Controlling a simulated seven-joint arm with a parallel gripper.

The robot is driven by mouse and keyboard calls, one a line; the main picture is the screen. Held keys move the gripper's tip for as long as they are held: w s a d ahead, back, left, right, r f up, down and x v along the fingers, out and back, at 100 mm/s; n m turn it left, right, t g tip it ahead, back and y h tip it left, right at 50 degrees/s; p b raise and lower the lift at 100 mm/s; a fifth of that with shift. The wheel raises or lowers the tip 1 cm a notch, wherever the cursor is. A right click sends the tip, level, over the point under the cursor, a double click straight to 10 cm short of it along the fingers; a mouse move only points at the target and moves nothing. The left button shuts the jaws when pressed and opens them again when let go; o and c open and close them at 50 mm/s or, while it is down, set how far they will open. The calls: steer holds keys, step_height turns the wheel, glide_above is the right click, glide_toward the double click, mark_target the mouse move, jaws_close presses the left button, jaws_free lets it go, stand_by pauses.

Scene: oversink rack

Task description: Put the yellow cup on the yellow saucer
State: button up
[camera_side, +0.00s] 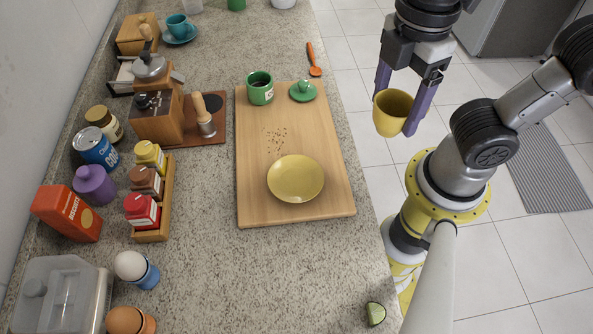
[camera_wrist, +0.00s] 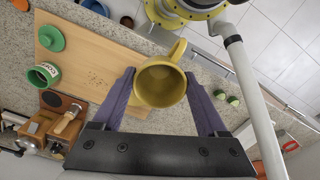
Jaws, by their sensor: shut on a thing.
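The yellow cup (camera_side: 392,112) is held between the two purple fingers of my gripper (camera_side: 398,104). It hangs in the air to the right of the counter edge in the side view. In the wrist view the yellow cup (camera_wrist: 160,83) sits between the fingertips of my gripper (camera_wrist: 160,88), with its opening facing the camera and its handle at the upper right. The yellow saucer (camera_side: 296,178) lies empty on the wooden board, to the lower left of my gripper in the side view.
A condiment rack (camera_side: 153,235) and grinder (camera_side: 158,117) stand left.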

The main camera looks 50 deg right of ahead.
steer(key=shift+w+a, duration=0.15)
steer(key=shift+a, duration=0.15)
steer(key=w+a+f, duration=0.2)
steer(key=w+f, duration=0.1)
steer(key=w+a+f, duration=0.6)
steer(key=shift+w+a, duration=0.15)
steer(key=shift+w, duration=0.2)
steer(key=shift+w+a+f, duration=0.15)
steer(key=shift+f, duration=0.85)
steer(key=shift+w+a+f, duration=0.1)
steer(key=shift+w+f, duration=0.05)
steer(key=shift+f, duration=0.8)
steer(key=shift+f, duration=0.15)
steer(key=o, duration=1.3)
steer(key=shift+o, duration=0.2)
